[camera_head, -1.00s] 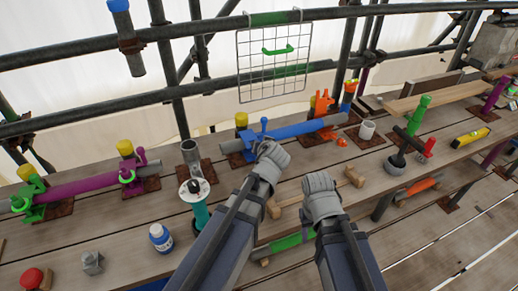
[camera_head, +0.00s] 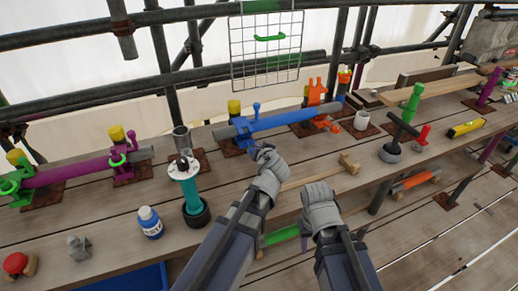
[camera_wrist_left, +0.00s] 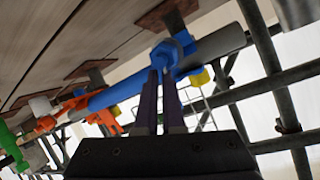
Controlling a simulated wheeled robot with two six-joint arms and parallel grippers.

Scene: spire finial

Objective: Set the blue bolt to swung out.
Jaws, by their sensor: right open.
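The blue bolt (camera_head: 256,108) stands up from the blue coupler (camera_head: 246,128) on the blue tube (camera_head: 287,120) at the middle of the bench. It also shows in the left wrist view (camera_wrist_left: 165,51), just beyond my left fingertips. I cannot tell its exact swing angle. My left gripper (camera_head: 263,149) is in front of the coupler, nearer to me and apart from it. In the left wrist view its two fingers (camera_wrist_left: 160,75) have a narrow gap with nothing seen held. My right gripper (camera_head: 318,187) is open and empty over the bench's front edge.
A purple tube (camera_head: 75,173) with green and purple couplers lies to the left. A teal cylinder (camera_head: 190,185) and a white-blue bottle (camera_head: 150,222) stand left of my left arm. An orange coupler (camera_head: 316,98) is right of the blue one. A wire panel (camera_head: 266,55) hangs behind.

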